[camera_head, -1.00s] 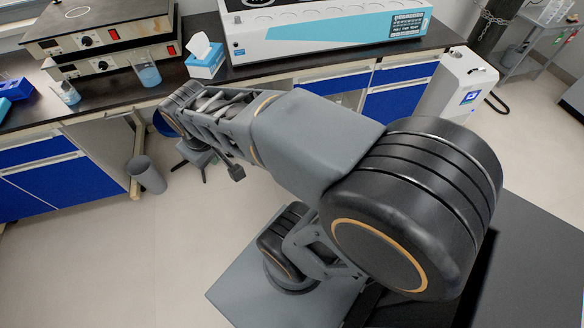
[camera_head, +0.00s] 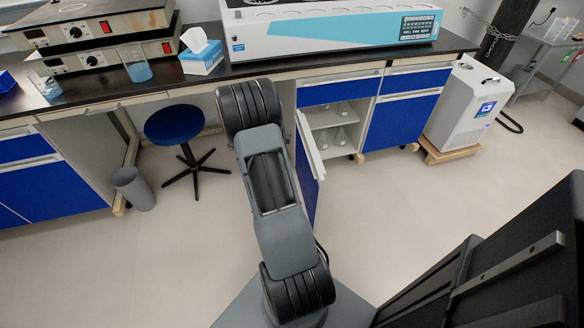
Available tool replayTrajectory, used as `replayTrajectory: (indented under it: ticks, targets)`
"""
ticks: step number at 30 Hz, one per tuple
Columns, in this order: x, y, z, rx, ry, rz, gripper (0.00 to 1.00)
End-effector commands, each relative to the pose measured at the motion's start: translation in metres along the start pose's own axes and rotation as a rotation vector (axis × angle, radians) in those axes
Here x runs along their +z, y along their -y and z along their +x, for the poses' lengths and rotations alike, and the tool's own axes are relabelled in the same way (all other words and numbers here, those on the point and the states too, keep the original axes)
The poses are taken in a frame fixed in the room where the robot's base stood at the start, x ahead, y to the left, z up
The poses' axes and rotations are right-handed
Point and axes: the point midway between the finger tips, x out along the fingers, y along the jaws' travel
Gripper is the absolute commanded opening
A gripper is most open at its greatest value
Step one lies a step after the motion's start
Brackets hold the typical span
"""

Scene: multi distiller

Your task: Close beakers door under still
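The beakers cabinet stands under the long white and light-blue still (camera_head: 330,36). Its blue door (camera_head: 306,172) stands open, swung out toward me and seen nearly edge-on. Inside are pale shelves (camera_head: 325,118) with glass beakers: one on the upper shelf (camera_head: 343,109) and one on the lower shelf (camera_head: 341,137).
A closed blue cabinet door (camera_head: 402,122) is right of the opening. A white wheeled unit (camera_head: 465,105) stands farther right. The floor in front is clear.

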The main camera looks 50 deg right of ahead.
Motion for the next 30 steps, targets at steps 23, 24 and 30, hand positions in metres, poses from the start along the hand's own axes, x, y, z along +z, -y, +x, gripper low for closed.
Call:
replayTrajectory:
  ticks: [23,24,30]
  targets:
    - [0.023,0.001,0.109,-0.001,-0.002,0.003,0.0]
    - [0.025,0.001,0.111,-0.001,-0.002,0.003,0.0]
    - [0.028,0.001,0.113,0.0,-0.002,0.002,0.0]
